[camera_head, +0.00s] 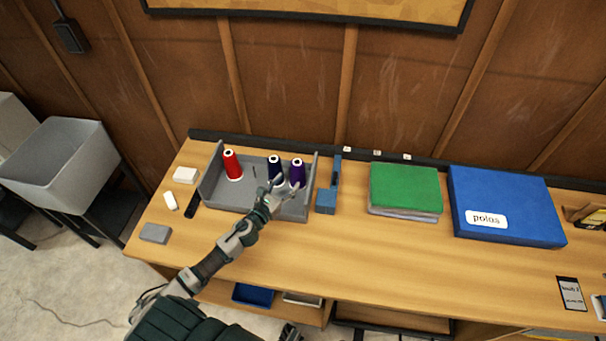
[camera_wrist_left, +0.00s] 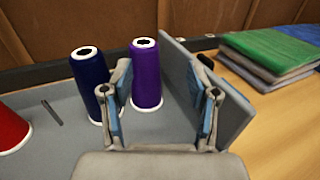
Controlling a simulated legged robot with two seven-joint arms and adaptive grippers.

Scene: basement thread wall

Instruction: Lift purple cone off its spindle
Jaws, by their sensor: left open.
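The purple cone (camera_head: 297,170) stands upright at the right end of the grey tray (camera_head: 222,196), close to its right side wall. It also shows in the left wrist view (camera_wrist_left: 147,75), beyond the fingers and between them, with the left finger overlapping its left edge. My left gripper (camera_head: 284,185) is open and empty, in front of the purple cone and reaching over the tray's front. No finger closes on the cone. The spindle inside the cone is hidden.
A dark navy cone (camera_head: 274,167) stands just left of the purple one, beside my left finger. A red cone (camera_head: 232,166) stands farther left, with a bare thin spindle (camera_wrist_left: 52,112) between. A blue tool (camera_head: 327,200), green folded cloth (camera_head: 405,187) and blue box (camera_head: 505,204) lie to the right.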

